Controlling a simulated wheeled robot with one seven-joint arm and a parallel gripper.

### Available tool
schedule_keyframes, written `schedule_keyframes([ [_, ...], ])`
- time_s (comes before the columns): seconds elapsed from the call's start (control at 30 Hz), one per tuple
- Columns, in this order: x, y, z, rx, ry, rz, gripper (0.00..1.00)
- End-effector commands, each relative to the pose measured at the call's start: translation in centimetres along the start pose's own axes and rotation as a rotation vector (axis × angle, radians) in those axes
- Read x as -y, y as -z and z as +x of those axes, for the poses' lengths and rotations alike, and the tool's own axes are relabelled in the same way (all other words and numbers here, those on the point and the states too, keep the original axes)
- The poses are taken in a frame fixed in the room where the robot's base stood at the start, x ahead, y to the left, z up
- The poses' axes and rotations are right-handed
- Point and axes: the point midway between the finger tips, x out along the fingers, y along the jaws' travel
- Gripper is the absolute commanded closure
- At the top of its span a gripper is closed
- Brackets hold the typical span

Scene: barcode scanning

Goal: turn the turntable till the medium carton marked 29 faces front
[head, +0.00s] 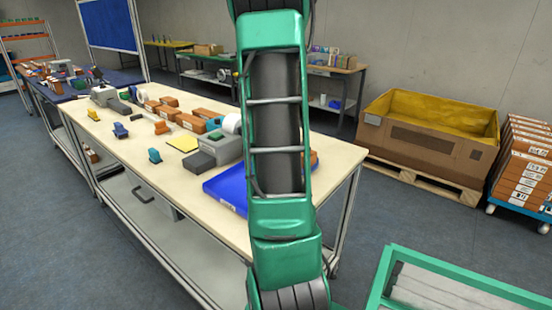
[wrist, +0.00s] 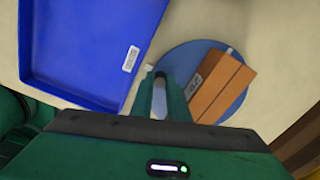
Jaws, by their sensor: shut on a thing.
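The turntable (wrist: 190,57) is a round blue disc on the pale table in the wrist view. A brown carton (wrist: 222,88) lies on its right part, with a white label on its left side; the number is too small to read. A small white tab (wrist: 229,50) sits at the disc's far rim. My gripper (wrist: 160,88) is at the disc's left edge, with its fingers shut on a pale upright piece there that seems part of the turntable. In the head view my arm hides the gripper and most of the turntable; a bit of carton (head: 313,158) shows beside it.
A blue tray (wrist: 88,45) lies just left of the turntable. A large crate (head: 425,140) stands on the floor at right.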

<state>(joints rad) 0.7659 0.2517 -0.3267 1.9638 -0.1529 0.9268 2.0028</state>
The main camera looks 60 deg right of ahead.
Motion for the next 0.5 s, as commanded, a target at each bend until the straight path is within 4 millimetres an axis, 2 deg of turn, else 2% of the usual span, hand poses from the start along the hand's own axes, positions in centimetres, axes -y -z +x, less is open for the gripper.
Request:
schedule_keyframes([
  [0.07,0.19,0.05,-0.21,0.002,0.006,0.002,1.0],
  [0.1,0.19,0.06,-0.22,0.002,0.006,0.002,0.8],
  [0.17,0.18,0.06,-0.2,0.001,0.005,0.002,0.66],
  [0.5,0.07,0.03,-0.26,0.0,0.002,0.001,0.66],
])
